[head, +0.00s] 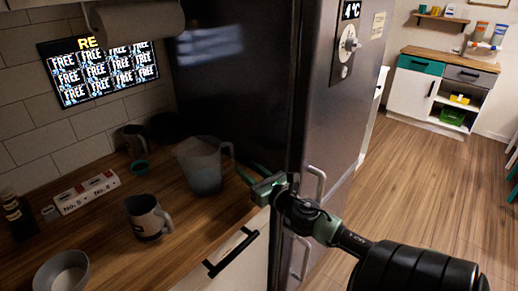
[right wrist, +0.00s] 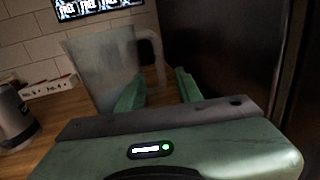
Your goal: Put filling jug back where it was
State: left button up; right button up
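The filling jug (head: 203,168) is a translucent grey jug standing upright on the wooden counter, with its handle on the right. In the right wrist view the jug (right wrist: 100,65) is just beyond my fingers. My right gripper (head: 246,174) is low over the counter at the jug's handle side. In the right wrist view my right gripper (right wrist: 160,88) has its two green fingers apart, with the jug handle (right wrist: 156,58) ahead between them. I see no contact. My left gripper is not in view.
A grey mug (head: 147,217), a bowl (head: 62,272) and a white numbered box (head: 86,191) stand on the counter. A dark fridge (head: 240,80) rises behind and right of the jug. A kettle-like jug (head: 134,138) is at the back wall. Open floor lies right.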

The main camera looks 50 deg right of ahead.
jog(key=s, duration=0.4)
jog(key=shift+s+a+f+b, duration=0.15)
jog(key=shift+s+a+b, duration=0.05)
jog(key=shift+a+b, duration=0.15)
jog(key=shift+s+a, duration=0.1)
jog(key=shift+s, duration=0.4)
